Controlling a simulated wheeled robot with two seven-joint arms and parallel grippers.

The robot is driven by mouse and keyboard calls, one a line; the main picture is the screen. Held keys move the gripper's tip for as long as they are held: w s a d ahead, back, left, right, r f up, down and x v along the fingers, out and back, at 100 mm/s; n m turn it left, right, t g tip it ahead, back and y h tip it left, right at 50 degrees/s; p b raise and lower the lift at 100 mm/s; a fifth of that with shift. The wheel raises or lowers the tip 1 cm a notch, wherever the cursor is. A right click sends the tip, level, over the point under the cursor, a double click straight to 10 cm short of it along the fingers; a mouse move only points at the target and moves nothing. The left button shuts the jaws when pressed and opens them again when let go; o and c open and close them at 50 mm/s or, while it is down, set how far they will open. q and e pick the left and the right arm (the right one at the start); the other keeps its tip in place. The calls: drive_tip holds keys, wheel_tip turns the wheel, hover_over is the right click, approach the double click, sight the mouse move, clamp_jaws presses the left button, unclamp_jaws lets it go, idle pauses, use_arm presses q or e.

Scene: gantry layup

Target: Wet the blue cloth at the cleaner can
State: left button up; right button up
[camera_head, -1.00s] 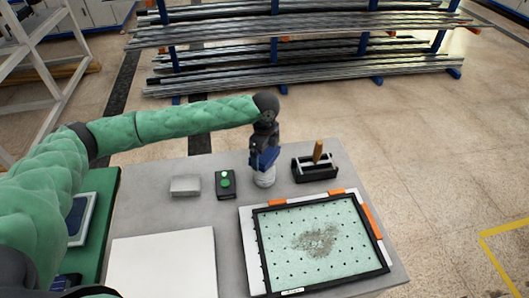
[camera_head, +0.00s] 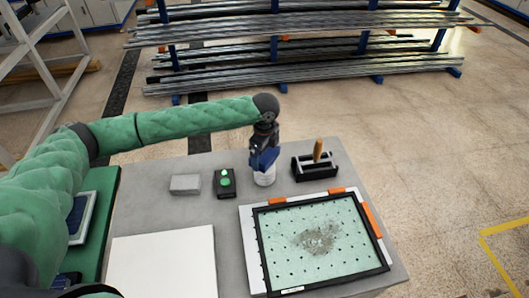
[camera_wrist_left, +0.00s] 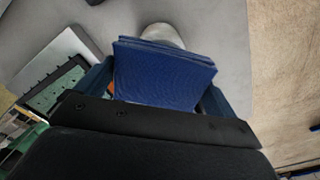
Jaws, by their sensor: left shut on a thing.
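My left gripper (camera_head: 263,160) is at the back of the grey table, shut on the folded blue cloth (camera_wrist_left: 163,75). The cloth also shows in the head view (camera_head: 266,159) as a dark blue patch. The white cleaner can (camera_head: 265,178) stands upright under the cloth. In the left wrist view the can's rounded end (camera_wrist_left: 162,35) shows just beyond the cloth's edge. The cloth hides the can's top, so I cannot tell whether they touch. My right gripper is not in view.
A black-framed perforated panel with a grey smudge (camera_head: 338,202) lies at the front right. A black holder with a wooden handle (camera_head: 316,170), a black box with green buttons (camera_head: 225,183) and a grey block (camera_head: 185,184) stand nearby. A white board (camera_head: 165,262) lies front left.

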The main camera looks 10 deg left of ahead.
use_arm(q)
drive_tip(key=shift+f, duration=0.4)
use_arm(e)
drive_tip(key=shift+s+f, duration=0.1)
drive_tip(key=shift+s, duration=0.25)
use_arm(q)
drive_tip(key=shift+f, duration=0.15)
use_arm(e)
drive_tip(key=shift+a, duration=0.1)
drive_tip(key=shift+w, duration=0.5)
